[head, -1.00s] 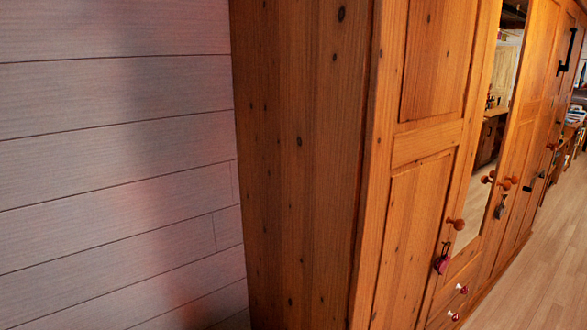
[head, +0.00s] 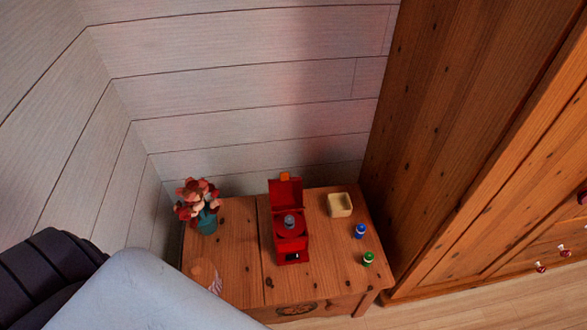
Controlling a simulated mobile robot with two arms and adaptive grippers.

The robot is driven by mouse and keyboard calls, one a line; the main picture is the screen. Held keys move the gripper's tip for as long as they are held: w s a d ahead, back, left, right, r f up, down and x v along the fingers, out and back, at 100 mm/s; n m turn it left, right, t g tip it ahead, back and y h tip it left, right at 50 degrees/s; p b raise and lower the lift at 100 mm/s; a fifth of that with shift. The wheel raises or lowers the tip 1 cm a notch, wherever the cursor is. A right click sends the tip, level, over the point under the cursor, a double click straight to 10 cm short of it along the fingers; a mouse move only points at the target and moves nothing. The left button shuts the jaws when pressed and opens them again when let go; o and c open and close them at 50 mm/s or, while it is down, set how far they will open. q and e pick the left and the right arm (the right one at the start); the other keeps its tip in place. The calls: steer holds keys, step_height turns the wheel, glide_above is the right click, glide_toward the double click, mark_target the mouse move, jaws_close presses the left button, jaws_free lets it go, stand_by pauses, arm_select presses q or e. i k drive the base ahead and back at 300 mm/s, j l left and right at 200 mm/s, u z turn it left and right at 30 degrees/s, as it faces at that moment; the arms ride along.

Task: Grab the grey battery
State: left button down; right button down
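A small grey cylinder, which looks like the grey battery (head: 290,221), sits in or on a red box (head: 292,254) with a raised lid. The box stands on a wooden table (head: 237,262) in the corner. I cannot tell how deep the grey piece sits in the box. Similar small pieces, one blue (head: 360,231) and one green (head: 369,259), stand on the table to the right of the box. Neither of my grippers is in view.
A cream open tray (head: 340,205) stands at the table's back right. A vase of red flowers (head: 207,222) stands at the left. A wooden wardrobe (head: 450,130) rises on the right. A pale bed-like surface (head: 150,295) fills the lower left. Floor shows at the lower right.

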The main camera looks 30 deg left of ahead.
mark_target(289, 221)
steer(key=l+u, duration=0.15)
steer(key=u, duration=0.25)
steer(key=i+l+u, duration=0.1)
steer(key=u, duration=0.3)
steer(key=l+u, duration=0.25)
steer(key=u, duration=0.2)
